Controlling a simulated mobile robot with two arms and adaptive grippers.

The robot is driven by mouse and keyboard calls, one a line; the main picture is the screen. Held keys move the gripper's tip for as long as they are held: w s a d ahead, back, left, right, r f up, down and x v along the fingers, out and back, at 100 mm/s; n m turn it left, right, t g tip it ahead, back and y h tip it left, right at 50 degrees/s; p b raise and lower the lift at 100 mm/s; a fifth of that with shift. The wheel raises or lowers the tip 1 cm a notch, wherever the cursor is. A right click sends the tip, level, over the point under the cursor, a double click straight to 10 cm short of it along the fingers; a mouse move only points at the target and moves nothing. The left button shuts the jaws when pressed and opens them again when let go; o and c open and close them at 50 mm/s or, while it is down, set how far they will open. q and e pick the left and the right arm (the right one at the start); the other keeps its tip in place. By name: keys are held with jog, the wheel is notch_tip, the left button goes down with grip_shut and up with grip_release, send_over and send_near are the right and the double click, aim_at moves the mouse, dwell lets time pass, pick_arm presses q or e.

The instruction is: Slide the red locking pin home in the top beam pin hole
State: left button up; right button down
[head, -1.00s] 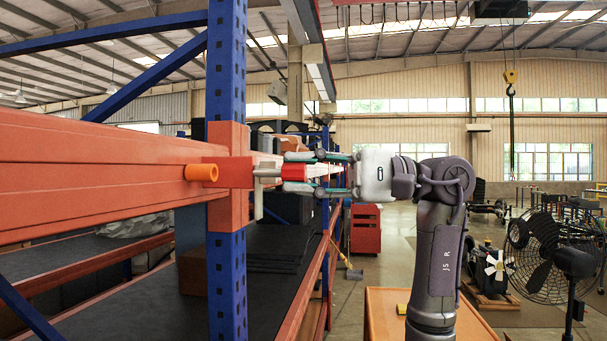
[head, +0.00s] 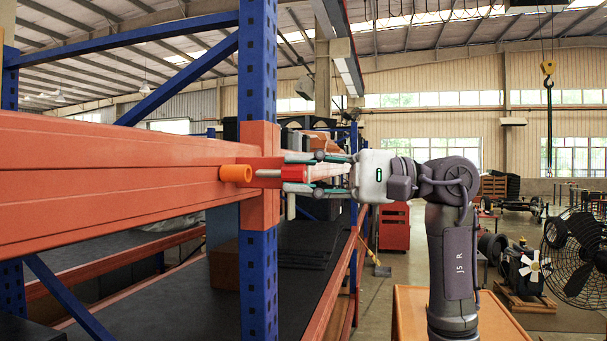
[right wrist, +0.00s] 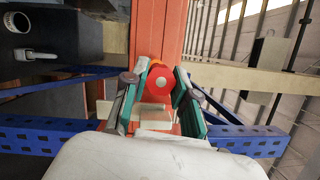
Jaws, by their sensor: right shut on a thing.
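The red locking pin (head: 294,174) has a red handle and a thin silver shaft that points left in the head view. My right gripper (head: 305,173) is shut on its red handle and holds it level in front of the blue upright. The orange ring (head: 236,173) of the pin hole sticks out from the top beam (head: 110,175). The shaft tip is right beside the ring's right edge; I cannot tell whether it touches or has entered. In the right wrist view, the red handle end (right wrist: 155,83) sits between the fingers, with orange behind it. My left gripper is not in view.
The blue upright (head: 258,290) with its orange end plate stands just behind the pin. A dark lower shelf (head: 300,240) lies below. A fan (head: 572,255) stands at the far right, clear of my arm.

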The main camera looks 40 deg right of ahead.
aim_at(273, 175)
jog(key=shift+w+a+p, duration=0.65)
jog(key=shift+w+a, duration=0.85)
jog(key=shift+w, duration=0.2)
dwell(0.9)
jog(key=c, duration=0.8)
grip_release()
jog(key=shift+c, duration=0.2)
jog(key=shift+d, duration=0.15)
jog(key=b+v, duration=0.1)
jog(key=v, duration=0.7)
jog(key=shift+b, duration=0.4)
dwell(0.5)
